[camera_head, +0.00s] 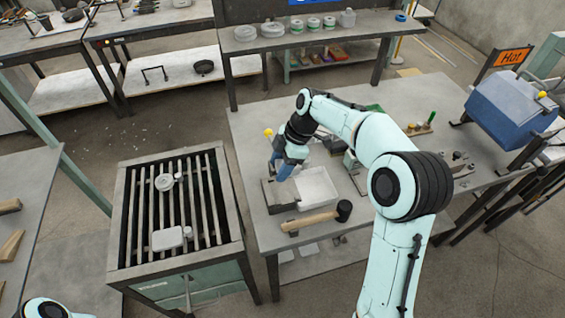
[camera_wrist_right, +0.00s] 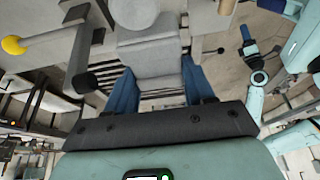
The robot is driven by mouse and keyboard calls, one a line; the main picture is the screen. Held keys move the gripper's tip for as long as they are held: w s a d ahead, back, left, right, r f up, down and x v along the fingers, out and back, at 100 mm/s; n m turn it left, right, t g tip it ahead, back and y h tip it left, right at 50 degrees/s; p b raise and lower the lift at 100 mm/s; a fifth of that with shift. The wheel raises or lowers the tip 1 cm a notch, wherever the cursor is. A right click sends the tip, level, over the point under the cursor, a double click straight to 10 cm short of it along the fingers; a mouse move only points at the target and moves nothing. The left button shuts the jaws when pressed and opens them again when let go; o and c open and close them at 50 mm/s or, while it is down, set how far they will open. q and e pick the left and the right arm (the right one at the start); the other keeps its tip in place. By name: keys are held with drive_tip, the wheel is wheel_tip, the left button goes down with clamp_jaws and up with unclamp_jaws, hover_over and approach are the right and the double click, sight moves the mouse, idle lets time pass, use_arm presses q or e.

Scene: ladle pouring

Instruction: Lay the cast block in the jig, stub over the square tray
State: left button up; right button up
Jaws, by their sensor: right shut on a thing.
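My right gripper (camera_wrist_right: 159,88) is shut on the grey cast block (camera_wrist_right: 155,60), which sits between its two blue fingers in the wrist view. A rounded part (camera_wrist_right: 135,12) of the casting shows at the top edge. In the head view the right gripper (camera_head: 281,170) is over the left part of the middle table, and the held block is hard to make out there. The pale square tray (camera_head: 318,186) is just right of the gripper. A grey boxy fixture (camera_head: 281,196), apparently the jig, is below the gripper; contact cannot be told. My left gripper (camera_wrist_right: 246,34) shows small in the wrist view.
A mallet (camera_head: 312,220) lies in front of the tray. A yellow knob (camera_head: 268,132) stands behind the gripper. A slatted grate (camera_head: 205,205) at left bears two pale castings (camera_head: 168,238). A blue furnace (camera_head: 505,105) with a Hot sign (camera_head: 512,57) stands at right.

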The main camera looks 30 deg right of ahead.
drive_tip(key=b, duration=0.2)
hover_over(276, 192)
drive_tip(key=d, duration=0.1)
drive_tip(key=shift+s+d+f, duration=0.1)
drive_tip(key=shift+f, duration=1.05)
drive_tip(key=shift+d+f, duration=0.1)
drive_tip(key=shift+f, duration=1.05)
use_arm(q)
drive_tip(key=s+f+b, duration=0.2)
drive_tip(key=s+f, duration=0.2)
drive_tip(key=f, duration=0.1)
drive_tip(key=shift+f, duration=0.15)
use_arm(e)
drive_tip(key=shift+f, duration=1.85)
use_arm(q)
drive_tip(key=shift+w, duration=0.1)
drive_tip(key=shift+s+f, duration=0.2)
drive_tip(key=shift+f, duration=0.05)
use_arm(e)
drive_tip(key=shift+f, duration=0.3)
drive_tip(key=o, duration=1.3)
use_arm(q)
drive_tip(key=shift+w+r+p, duration=0.6)
drive_tip(key=shift+w+r, duration=0.05)
drive_tip(key=shift+r, duration=0.35)
use_arm(e)
drive_tip(key=v, duration=1.3)
drive_tip(key=shift+r, duration=0.2)
